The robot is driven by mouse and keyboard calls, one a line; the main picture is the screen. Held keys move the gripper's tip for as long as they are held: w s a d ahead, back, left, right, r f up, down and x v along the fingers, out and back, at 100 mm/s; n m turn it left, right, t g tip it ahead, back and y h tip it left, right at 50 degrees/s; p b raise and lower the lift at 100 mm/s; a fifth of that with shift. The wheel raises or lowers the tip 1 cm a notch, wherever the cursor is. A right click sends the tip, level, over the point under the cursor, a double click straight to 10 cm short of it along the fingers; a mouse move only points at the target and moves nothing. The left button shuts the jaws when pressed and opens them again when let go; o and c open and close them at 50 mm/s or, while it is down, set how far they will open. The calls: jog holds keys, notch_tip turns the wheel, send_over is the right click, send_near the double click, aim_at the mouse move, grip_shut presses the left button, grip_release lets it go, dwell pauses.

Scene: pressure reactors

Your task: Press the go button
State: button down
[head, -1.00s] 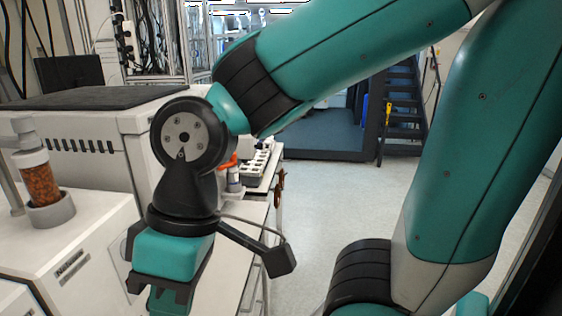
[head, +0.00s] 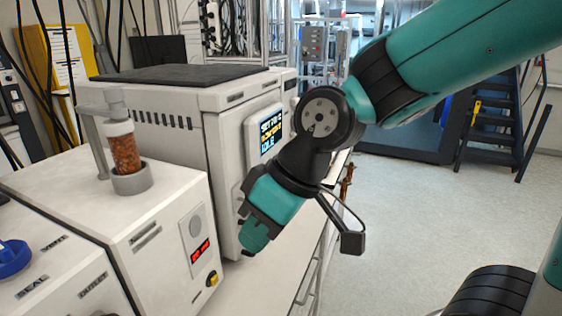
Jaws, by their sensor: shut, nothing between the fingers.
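My gripper (head: 247,246) is shut and empty, tilted down and to the left. In the picture it lies in front of the lower front of a large white unit (head: 212,110), right of a smaller white unit (head: 165,195). The large unit carries a lit display (head: 271,129) with yellow and white text, the last line reading IDLE. The smaller unit's front has a round grey part (head: 196,224), a red-digit readout (head: 200,250) and a small yellow-and-black control (head: 212,279). I cannot tell which control is the go button; my gripper hides part of the large unit's front.
A clear tube of brown granules (head: 125,152) stands on the smaller unit. A blue knob (head: 14,258) is at the lower left, beside SEAL and VENT labels. A white bench (head: 262,283) runs below my gripper. Open floor (head: 405,205) lies to the right.

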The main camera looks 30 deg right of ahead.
jog(key=w+d+f+t+b, duration=0.1)
jog(key=w+d+f+t, duration=0.15)
jog(key=w, duration=0.35)
jog(key=w+d+f+t, duration=0.1)
jog(key=w+d+t, duration=0.15)
jog(key=w, duration=0.25)
jog(key=w+d+f+m+t+h, duration=0.1)
jog(key=w+d, duration=0.3)
jog(key=d, duration=0.4)
jog(key=w+d+f+m+t+h+b, duration=0.1)
jog(key=w+d+f+t+h, duration=0.1)
jog(key=d, duration=0.6)
jog(key=w+d+f+t+h+b, duration=0.1)
jog(key=w+d+f+t+h, duration=0.1)
jog(key=w+d, duration=0.4)
jog(key=d+t+h, duration=0.1)
jog(key=d+t, duration=0.1)
jog(key=d, duration=0.1)
jog(key=shift+w+f+m+h, duration=0.2)
jog(key=shift+f+m+h, duration=0.1)
jog(key=shift+m+h, duration=0.1)
jog(key=w+a+p, duration=0.5)
jog(key=w+p, duration=0.2)
jog(key=p, duration=0.2)
jog(key=shift+a+p, duration=0.3)
jog(key=shift+p, duration=0.05)
